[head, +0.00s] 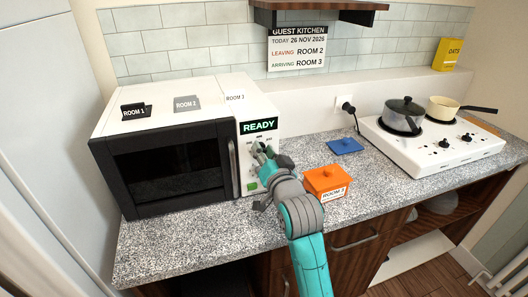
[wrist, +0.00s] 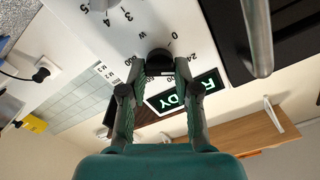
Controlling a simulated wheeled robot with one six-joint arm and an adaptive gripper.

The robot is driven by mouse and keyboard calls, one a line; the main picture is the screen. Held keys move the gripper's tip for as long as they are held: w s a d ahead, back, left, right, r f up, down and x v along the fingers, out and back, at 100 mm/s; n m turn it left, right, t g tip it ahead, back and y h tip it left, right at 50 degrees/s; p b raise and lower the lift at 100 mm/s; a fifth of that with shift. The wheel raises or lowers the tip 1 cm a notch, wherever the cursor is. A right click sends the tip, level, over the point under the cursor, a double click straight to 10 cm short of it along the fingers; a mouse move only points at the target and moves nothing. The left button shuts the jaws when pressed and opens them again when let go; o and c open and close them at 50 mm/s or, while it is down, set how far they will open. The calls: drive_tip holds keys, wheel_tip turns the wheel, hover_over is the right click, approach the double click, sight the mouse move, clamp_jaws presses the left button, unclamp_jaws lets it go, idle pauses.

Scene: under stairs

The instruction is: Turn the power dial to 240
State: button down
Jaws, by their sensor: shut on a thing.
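The white and black microwave (head: 170,165) stands at the left of the counter. Its display (head: 259,126) reads READY. My gripper (head: 262,158) is at the control panel, below the display. In the wrist view, turned upside down, my gripper (wrist: 160,68) has its fingers on both sides of the black power dial (wrist: 158,56), shut on it. Numbers are printed around the dial, with a 0 and a W on the panel (wrist: 125,40); which mark the dial points to I cannot tell. The fingers cover part of the scale in the head view.
The microwave's door handle (head: 234,168) is just left of my gripper. An orange lidded box (head: 327,184) labelled ROOM 2 or 3 sits right of my arm, with a blue lid (head: 345,146) behind it. A white hob (head: 430,150) with two pots stands at the right.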

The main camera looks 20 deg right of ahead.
drive_tip(key=c, duration=0.8)
unclamp_jaws()
drive_tip(key=shift+c, duration=0.2)
drive_tip(key=s, duration=1.2)
drive_tip(key=shift+f, duration=0.1)
drive_tip(key=s+f+n+g, duration=0.2)
drive_tip(key=s+f+n, duration=0.1)
drive_tip(key=s+f, duration=1.6)
drive_tip(key=s+f+n+g, duration=0.1)
drive_tip(key=s+f+n, duration=0.2)
drive_tip(key=s, duration=1.9)
drive_tip(key=shift+s, duration=0.3)
